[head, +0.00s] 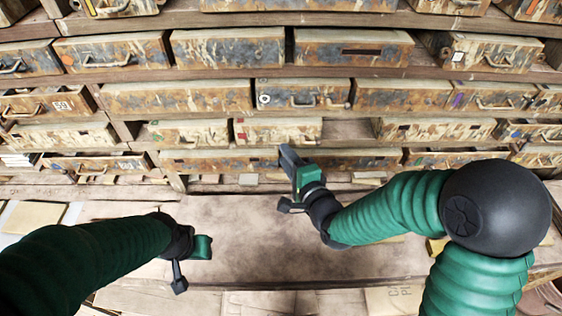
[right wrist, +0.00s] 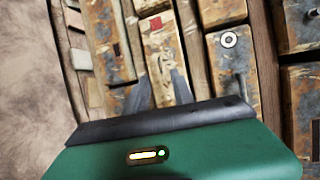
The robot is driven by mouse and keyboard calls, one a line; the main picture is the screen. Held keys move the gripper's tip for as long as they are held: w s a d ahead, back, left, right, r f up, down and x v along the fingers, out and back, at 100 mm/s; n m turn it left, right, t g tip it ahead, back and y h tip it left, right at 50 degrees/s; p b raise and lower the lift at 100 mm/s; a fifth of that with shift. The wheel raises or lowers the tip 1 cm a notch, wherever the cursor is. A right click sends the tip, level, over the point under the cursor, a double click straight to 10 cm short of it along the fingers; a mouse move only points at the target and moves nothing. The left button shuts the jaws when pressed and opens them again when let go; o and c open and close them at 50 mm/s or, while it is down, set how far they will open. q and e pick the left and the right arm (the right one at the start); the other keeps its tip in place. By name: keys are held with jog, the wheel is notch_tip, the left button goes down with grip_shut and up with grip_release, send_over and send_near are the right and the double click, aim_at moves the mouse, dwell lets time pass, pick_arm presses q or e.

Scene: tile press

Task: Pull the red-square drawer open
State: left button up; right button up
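The red-square drawer (head: 280,131) has a worn, tan-and-rust front and a small red square at its left end, left of centre in the head view. In the right wrist view, its front (right wrist: 163,52) lies beyond my fingers, with the square at the top. My right gripper (head: 285,183) is below and in front of it in the head view. Its two fingers (right wrist: 160,82) are apart with nothing between them. I see no contact with the drawer. My left gripper (head: 189,262) hangs over the bench at lower left, away from the drawers; its finger spacing is unclear.
A ring-marked drawer (head: 303,93) is just above. An empty slot (head: 347,132) lies right of the red-square drawer. Another drawer (head: 190,133) is to its left. The bench top (head: 250,240) below is mostly bare.

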jog(key=x, duration=0.3)
jog(key=shift+w, duration=0.5)
jog(key=shift+d, duration=0.1)
jog(key=shift+c, duration=0.9)
grip_shut()
jog(key=shift+s+f, duration=0.1)
jog(key=shift+f, duration=0.1)
